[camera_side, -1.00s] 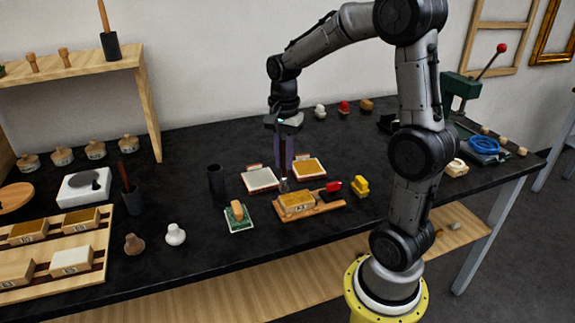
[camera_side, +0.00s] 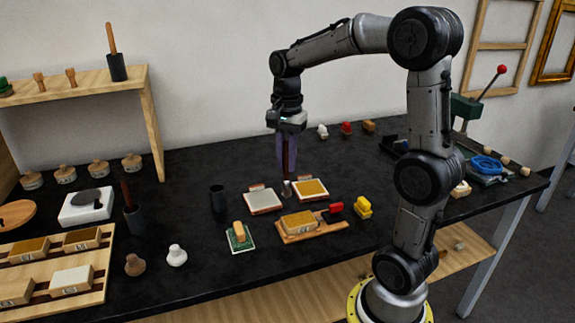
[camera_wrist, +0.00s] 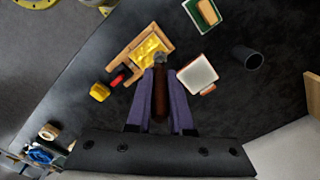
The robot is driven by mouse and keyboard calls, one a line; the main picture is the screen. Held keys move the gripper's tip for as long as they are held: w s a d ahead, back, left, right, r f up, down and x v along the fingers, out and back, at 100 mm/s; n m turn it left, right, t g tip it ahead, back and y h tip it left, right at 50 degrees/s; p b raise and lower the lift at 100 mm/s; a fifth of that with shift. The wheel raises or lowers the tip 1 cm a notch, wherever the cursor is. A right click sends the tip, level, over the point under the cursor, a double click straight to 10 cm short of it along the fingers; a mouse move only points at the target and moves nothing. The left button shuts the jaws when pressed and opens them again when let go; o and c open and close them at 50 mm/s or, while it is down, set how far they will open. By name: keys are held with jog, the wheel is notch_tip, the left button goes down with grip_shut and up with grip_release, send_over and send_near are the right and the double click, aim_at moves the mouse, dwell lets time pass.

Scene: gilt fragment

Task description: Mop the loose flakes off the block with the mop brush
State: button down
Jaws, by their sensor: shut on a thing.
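The gilt block (camera_side: 298,222) lies in a wooden holder (camera_side: 328,229) with a red knob at its right end. Its gold top (camera_wrist: 152,50) also shows in the wrist view; loose flakes are too small to make out. My gripper (camera_side: 286,158), with purple fingers, is shut on the mop brush (camera_side: 287,187), held upright by its dark red-brown handle. The handle also shows between the fingers (camera_wrist: 160,95) in the wrist view. The brush's head points down behind the block in the side view, between two flat pads. Whether it touches anything is unclear.
A pale pad (camera_side: 263,201) and a gold pad (camera_side: 311,188) lie behind the block. A green-based sponge (camera_side: 240,236) lies left of it, a dark cup (camera_side: 217,198) farther back, and a yellow piece (camera_side: 363,207) to the right. The table's front is mostly clear.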

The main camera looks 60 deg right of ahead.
jog(key=shift+s+a+f, duration=0.15)
jog(key=shift+s+a, duration=0.15)
jog(key=shift+a, duration=0.05)
